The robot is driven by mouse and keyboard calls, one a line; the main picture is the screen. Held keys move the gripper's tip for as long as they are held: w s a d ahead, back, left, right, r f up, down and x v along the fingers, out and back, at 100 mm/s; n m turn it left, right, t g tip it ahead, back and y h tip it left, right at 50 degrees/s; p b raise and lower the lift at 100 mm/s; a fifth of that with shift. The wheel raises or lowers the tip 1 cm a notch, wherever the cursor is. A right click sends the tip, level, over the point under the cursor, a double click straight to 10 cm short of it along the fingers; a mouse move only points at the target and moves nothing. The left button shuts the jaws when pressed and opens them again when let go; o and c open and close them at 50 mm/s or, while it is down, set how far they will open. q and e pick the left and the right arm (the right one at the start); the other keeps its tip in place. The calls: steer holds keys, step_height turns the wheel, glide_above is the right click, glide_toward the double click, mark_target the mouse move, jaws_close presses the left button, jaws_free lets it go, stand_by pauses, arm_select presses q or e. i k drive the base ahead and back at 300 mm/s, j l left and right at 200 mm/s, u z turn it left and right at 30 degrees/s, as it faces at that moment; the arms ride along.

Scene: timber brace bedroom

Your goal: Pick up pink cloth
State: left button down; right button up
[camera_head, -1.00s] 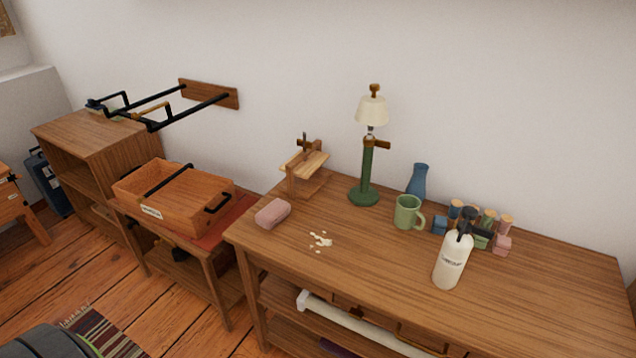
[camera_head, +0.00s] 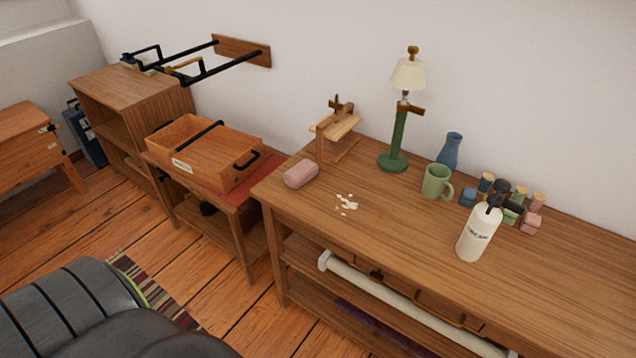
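A pink folded or block-like item (camera_head: 300,174), which looks like the pink cloth, lies on the left part of the wooden table top (camera_head: 390,240), near its left edge. Cream-coloured crumbs or spill (camera_head: 346,202) lie just right of it. Nothing touches the pink item. Neither of my grippers shows in the head view.
On the table stand a green lamp (camera_head: 396,140), a small wooden stand (camera_head: 333,135), a green mug (camera_head: 436,182), a blue vase (camera_head: 450,151), a white bottle (camera_head: 479,232) and several small coloured blocks. A wooden tray (camera_head: 204,152) sits on a lower table at left. A dark ribbed chair-like object (camera_head: 75,310) fills the lower left.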

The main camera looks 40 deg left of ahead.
mark_target(299, 174)
steer(key=i+j, duration=0.15)
steer(key=j, duration=0.15)
steer(key=i+j, duration=0.1)
steer(key=j, duration=0.25)
steer(key=i+j, duration=0.15)
steer(key=j, duration=0.15)
steer(key=i+j, duration=0.15)
steer(key=j, duration=0.15)
